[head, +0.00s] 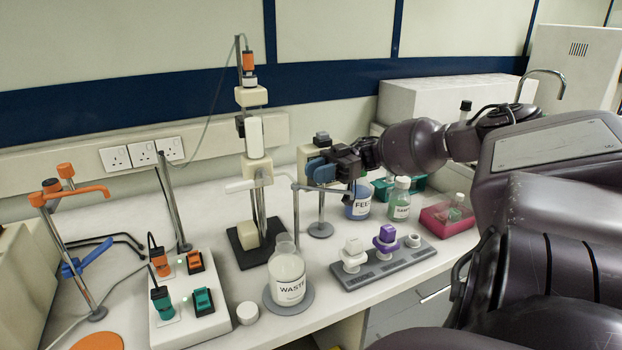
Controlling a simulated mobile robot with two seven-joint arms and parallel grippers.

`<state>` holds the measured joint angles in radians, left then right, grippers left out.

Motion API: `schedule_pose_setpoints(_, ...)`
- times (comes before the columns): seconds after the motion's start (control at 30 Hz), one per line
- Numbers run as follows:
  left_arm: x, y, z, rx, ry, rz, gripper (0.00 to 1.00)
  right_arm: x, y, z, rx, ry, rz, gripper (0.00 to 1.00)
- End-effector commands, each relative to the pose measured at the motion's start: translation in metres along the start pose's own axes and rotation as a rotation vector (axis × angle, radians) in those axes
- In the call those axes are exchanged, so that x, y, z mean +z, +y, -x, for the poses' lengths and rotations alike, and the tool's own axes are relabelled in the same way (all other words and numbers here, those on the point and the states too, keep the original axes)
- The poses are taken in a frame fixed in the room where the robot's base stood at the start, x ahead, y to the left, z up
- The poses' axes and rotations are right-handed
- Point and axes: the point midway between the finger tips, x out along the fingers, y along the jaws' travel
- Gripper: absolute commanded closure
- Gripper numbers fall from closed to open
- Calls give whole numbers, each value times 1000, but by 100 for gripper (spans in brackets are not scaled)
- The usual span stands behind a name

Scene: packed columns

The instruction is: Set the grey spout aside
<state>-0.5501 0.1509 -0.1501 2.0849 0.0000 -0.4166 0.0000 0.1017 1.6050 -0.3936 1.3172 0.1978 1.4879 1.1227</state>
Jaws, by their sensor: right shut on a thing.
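The grey spout (296,210) is a thin bent tube. Its level part runs under my right gripper, and a long leg hangs down at the left beside the neck of the waste bottle (288,278); I cannot tell whether its tip is inside the neck. My left gripper is not in view.
A column apparatus (254,140) stands close behind, left of the gripper. The feed bottle (358,205) and a green-liquid bottle (400,203) stand to the right. A grey rack (385,268) with white and purple fittings lies in front. A white switch box (182,300) is at left.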

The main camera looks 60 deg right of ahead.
Motion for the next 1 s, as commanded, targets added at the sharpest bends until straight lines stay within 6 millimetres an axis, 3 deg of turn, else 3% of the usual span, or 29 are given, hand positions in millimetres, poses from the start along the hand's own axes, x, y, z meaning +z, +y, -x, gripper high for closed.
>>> schedule_pose_setpoints(0.67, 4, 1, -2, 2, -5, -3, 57, -2, 1, 1, -59, 4, 3, 100)
schedule_pose_setpoints(0.7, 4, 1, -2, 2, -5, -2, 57, -2, 1, 1, -59, 4, 3, 71)
schedule_pose_setpoints(0.8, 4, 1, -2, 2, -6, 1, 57, -2, 1, 1, -59, 4, 3, 56)
schedule_pose_setpoints(0.87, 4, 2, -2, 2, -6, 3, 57, -1, 1, 1, -59, 3, 3, 50)
schedule_pose_setpoints(1.0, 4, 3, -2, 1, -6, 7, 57, -1, 1, 1, -59, 3, 2, 50)
